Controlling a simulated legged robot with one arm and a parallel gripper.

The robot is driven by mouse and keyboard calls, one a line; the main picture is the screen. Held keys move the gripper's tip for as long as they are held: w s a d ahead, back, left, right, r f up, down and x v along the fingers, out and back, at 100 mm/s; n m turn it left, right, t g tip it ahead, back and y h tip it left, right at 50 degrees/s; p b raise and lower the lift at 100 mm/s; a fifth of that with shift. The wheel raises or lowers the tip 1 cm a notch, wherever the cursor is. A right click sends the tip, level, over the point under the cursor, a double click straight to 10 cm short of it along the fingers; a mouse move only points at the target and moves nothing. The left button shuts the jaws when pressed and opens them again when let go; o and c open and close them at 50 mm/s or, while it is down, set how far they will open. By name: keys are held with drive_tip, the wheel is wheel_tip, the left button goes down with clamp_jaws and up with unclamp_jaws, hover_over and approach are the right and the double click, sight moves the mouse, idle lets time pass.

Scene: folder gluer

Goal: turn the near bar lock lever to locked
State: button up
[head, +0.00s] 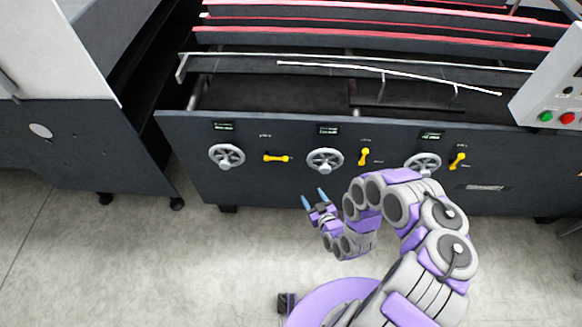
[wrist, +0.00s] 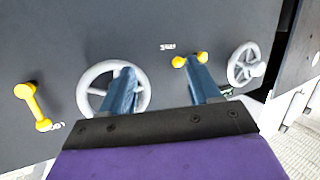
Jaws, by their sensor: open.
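Three yellow lock levers are on the dark front panel; I cannot tell which is the near bar's. In the head view, the left lever (head: 277,158) lies level, the middle lever (head: 364,157) stands nearly upright, and the right lever (head: 457,161) is tilted. My gripper (head: 314,196) is open and empty, below and in front of the panel. In the wrist view, which looks upside down, the fingers (wrist: 158,70) overlap the middle wheel and the left lever (wrist: 178,62), which is partly hidden. The middle lever (wrist: 32,105) is clear of them.
Grey handwheels sit beside the levers: left (head: 227,156), middle (head: 325,160) and right (head: 423,165). A control box (head: 552,95) with green and red buttons is at the right. Red and white rails run above the panel. The floor (head: 120,260) at left is clear.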

drive_tip(key=s+a+r+m+t, duration=0.2)
drive_tip(key=s+a+r+t, duration=0.1)
drive_tip(key=a, duration=0.1)
drive_tip(key=b, duration=0.1)
approach(286, 161)
drive_tip(key=x, duration=0.8)
drive_tip(key=shift+w+a+f, duration=0.2)
drive_tip(key=shift+w+a, duration=0.05)
idle(0.5)
drive_tip(key=shift+c, duration=0.3)
drive_tip(key=shift+d+r, duration=0.1)
clamp_jaws()
